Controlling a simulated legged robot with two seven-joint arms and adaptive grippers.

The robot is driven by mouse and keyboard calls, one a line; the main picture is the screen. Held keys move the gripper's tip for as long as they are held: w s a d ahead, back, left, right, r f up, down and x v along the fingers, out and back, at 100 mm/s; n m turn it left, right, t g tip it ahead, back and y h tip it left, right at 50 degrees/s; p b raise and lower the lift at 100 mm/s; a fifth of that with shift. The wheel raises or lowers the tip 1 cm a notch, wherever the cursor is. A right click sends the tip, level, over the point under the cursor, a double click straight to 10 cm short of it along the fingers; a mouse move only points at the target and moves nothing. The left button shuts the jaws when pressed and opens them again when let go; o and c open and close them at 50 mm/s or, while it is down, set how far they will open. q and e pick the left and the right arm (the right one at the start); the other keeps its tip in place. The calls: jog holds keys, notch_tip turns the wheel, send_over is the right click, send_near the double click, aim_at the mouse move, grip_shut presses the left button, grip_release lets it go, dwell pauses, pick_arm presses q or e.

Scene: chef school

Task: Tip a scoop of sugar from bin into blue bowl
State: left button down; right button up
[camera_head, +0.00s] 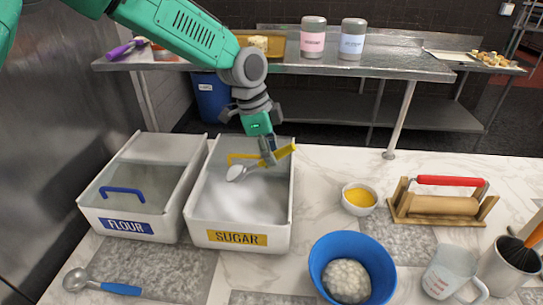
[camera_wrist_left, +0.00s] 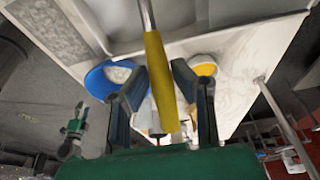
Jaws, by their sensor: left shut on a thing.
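My left gripper (camera_head: 268,158) is shut on the yellow handle of a scoop (camera_head: 284,153), over the sugar bin (camera_head: 237,239). The scoop's pale head points left, above or at the white sugar (camera_head: 240,200); I cannot tell whether it touches or is loaded. In the left wrist view the yellow handle (camera_wrist_left: 158,80) sits between the fingers (camera_wrist_left: 155,85). The blue bowl (camera_head: 322,255) stands in front, right of the bin, with a white mound inside. In the left wrist view, a small green and dark gripper (camera_wrist_left: 74,135), seemingly my right one, shows at the left; its jaws are unclear.
The flour bin (camera_head: 125,226) stands left of the sugar bin. A blue-handled scoop (camera_head: 100,283) lies in front. A small yellow-filled bowl (camera_head: 359,199), a rolling pin on a stand (camera_head: 443,207), a measuring cup (camera_head: 449,272) and a utensil crock (camera_head: 505,270) stand to the right.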

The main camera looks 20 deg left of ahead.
pick_arm(q)
jog(key=shift+d+r+g+y, duration=0.15)
jog(key=shift+r+y, duration=0.45)
jog(key=shift+r, duration=0.45)
jog(key=shift+r+g+y, duration=0.15)
jog(key=shift+r+y, duration=0.45)
jog(key=shift+r, duration=0.4)
jog(key=shift+f, duration=0.1)
